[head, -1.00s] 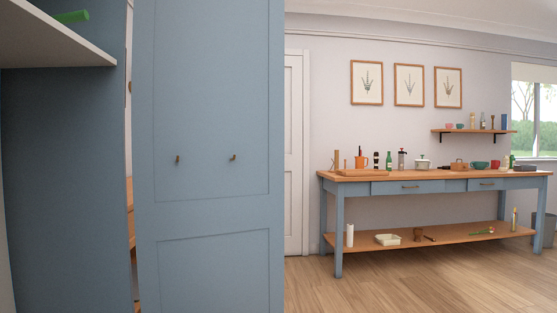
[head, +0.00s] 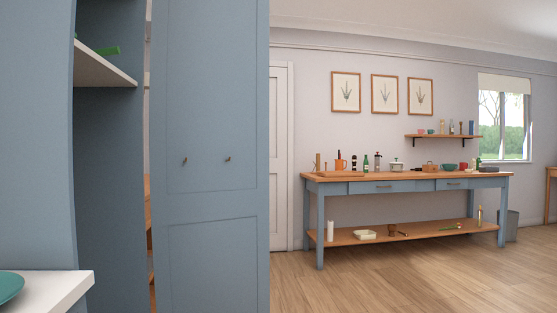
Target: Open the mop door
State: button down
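A tall blue panelled door (head: 212,140) stands swung open at the centre left, with two small dark hooks (head: 227,159) on the face I see. Its hinge-side edge is by a blue cupboard with a white shelf (head: 105,72). A narrow gap shows between the cupboard's side and the door. I cannot tell for sure that this is the mop door, and no mop shows. My gripper is not in view.
A green thing (head: 108,50) lies on the cupboard shelf. A white surface with a teal dish (head: 10,287) juts out at lower left. A long blue table (head: 405,186) with several kitchen things stands along the back wall. The wooden floor (head: 400,280) in front is clear.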

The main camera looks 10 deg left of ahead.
aim_at(209, 104)
jog(key=z, duration=0.6)
jog(key=i, duration=3.05)
jog(key=u, duration=1.75)
jog(key=i, duration=0.75)
jog(key=u, duration=0.7)
